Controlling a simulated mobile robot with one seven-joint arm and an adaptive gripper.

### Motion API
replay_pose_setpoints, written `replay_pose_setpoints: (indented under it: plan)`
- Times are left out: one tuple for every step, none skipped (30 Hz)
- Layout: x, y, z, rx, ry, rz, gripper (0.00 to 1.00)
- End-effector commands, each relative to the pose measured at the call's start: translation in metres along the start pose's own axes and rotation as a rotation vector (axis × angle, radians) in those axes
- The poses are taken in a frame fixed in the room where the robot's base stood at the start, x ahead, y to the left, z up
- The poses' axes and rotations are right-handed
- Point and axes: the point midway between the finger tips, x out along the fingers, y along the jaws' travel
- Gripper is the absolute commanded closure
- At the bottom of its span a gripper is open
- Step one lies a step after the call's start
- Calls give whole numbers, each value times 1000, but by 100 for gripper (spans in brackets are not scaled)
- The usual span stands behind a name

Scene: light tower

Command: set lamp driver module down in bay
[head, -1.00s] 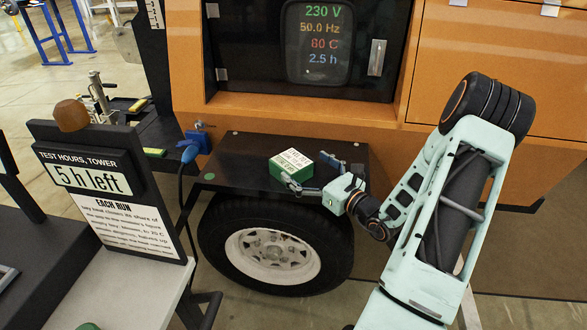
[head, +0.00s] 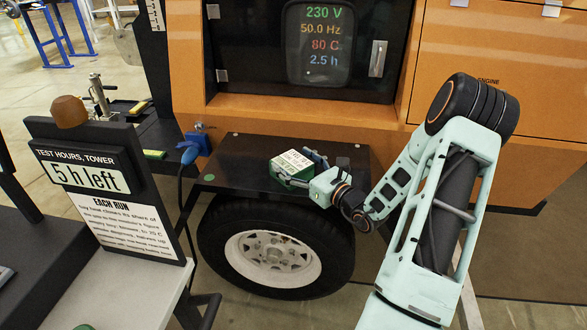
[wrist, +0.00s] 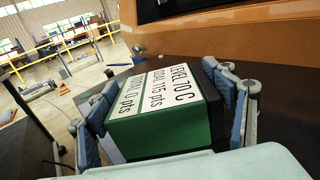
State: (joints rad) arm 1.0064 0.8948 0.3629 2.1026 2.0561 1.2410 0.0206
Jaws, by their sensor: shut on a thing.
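A green box (head: 296,163) with a white printed top is at the black shelf (head: 237,172) above the wheel. In the wrist view its label reads LEVEL 70 C, with lines of points under it. No visible text calls it a lamp driver module. My gripper (head: 302,170) comes from the right and is shut on the green box, one blue-grey finger along each side. In the wrist view my gripper (wrist: 155,105) has the box between both fingers. Whether the box's base touches the shelf is hidden. I cannot make out a marked bay.
An orange machine (head: 300,112) with a dark display panel (head: 318,45) rises behind the shelf. A sign stand (head: 110,180) reading "5 h left" is at the left. A blue plug and cable (head: 190,152) hang left of the shelf.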

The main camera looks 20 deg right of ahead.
Motion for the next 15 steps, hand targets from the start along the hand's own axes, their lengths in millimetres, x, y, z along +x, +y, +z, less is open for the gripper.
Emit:
replay_pose_setpoints:
  plan:
    - [0,0,0,0,0,0,55]
    - [0,0,0,0,0,0,59]
    - [0,0,0,0,0,0,63]
    - [0,0,0,0,0,0,66]
    - [0,0,2,-1,-4,0,68]
    - [0,0,2,-1,-4,0,74]
    - [0,0,2,-1,-3,0,74]
    - [0,0,2,-1,-3,0,74]
    - [0,0,2,-1,-3,0,74]
    - [0,0,2,-1,-3,0,74]
    - [0,0,2,-1,-3,0,74]
    - [0,0,2,-1,-3,0,74]
    - [0,0,4,-1,-3,1,74]
    - [0,0,5,-2,-3,1,74]
    - [0,0,7,-2,-4,1,74]
